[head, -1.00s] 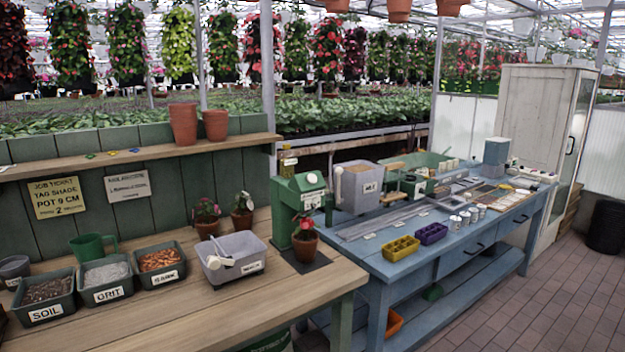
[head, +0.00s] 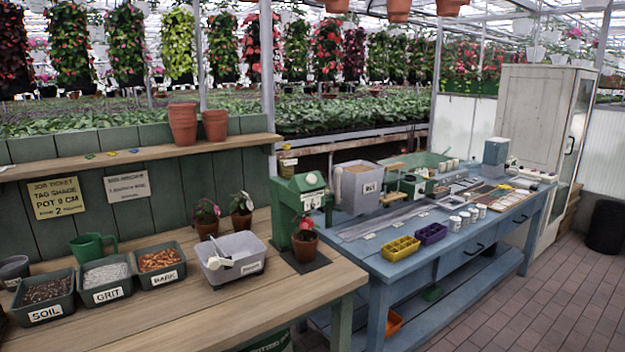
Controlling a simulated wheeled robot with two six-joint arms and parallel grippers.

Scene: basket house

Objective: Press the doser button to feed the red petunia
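A red-flowered plant in a terracotta pot (head: 305,245), which looks like the red petunia, stands upright on a dark mat (head: 318,262) right in front of the doser. Two other small potted plants (head: 207,222) (head: 241,212) stand to the left on the bench; the first has reddish blooms. Neither of my grippers shows in the head view.
A blue table (head: 400,268) with trays and cups adjoins at right. The bench's front strip is clear.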

